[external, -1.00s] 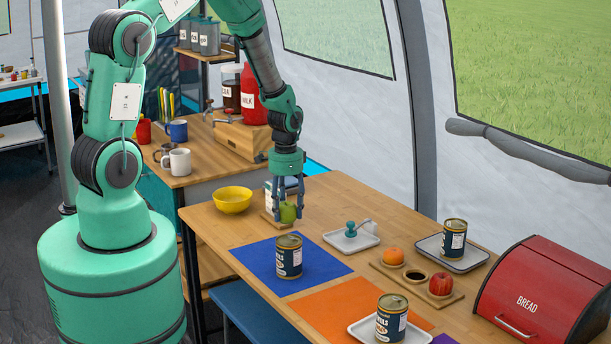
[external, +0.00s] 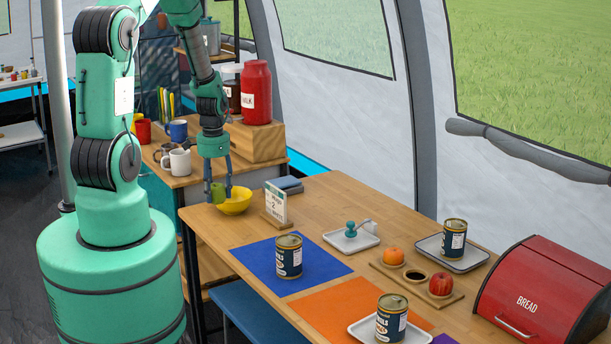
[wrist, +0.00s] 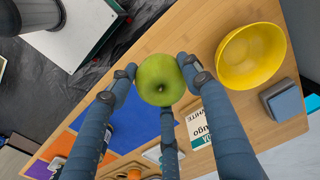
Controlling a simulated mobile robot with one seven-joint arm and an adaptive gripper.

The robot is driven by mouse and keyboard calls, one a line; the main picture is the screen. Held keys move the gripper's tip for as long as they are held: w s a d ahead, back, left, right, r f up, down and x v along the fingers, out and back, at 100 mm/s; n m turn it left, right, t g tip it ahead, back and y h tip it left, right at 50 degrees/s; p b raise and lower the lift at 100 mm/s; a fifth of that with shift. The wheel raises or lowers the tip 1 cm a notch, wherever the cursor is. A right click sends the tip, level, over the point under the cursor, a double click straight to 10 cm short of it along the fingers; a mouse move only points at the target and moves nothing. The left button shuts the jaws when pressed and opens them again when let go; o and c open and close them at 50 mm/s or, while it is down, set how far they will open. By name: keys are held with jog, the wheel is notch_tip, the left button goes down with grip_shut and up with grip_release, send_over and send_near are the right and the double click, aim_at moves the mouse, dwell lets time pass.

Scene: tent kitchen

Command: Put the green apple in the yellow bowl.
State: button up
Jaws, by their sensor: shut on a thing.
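My gripper (external: 218,188) is shut on the green apple (external: 217,194) and holds it up at the left end of the table. In the wrist view the apple (wrist: 160,78) sits between the fingertips. The yellow bowl (external: 239,205) stands upright on the table. In the external view the apple overlaps the bowl's left part. In the wrist view the bowl (wrist: 252,58) lies to the right of the apple, apart from it, and looks empty.
A can (external: 289,257) stands on the blue mat (external: 328,271). Mugs (external: 181,162) are on the counter at the back left.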

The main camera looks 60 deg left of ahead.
jog(key=shift+s+a, duration=0.2)
jog(key=shift+s, duration=0.05)
jog(key=w+a+f+b, duration=0.1)
jog(key=w+a, duration=0.9)
jog(key=w, duration=0.2)
jog(key=shift+w+f+b, duration=0.25)
jog(key=shift+w+b, duration=0.05)
jog(key=shift+b, duration=0.05)
jog(key=shift+f+b, duration=0.4)
jog(key=shift+f, duration=1.35)
jog(key=shift+f, duration=0.6)
jog(key=o, duration=1.2)
jog(key=shift+r, duration=0.2)
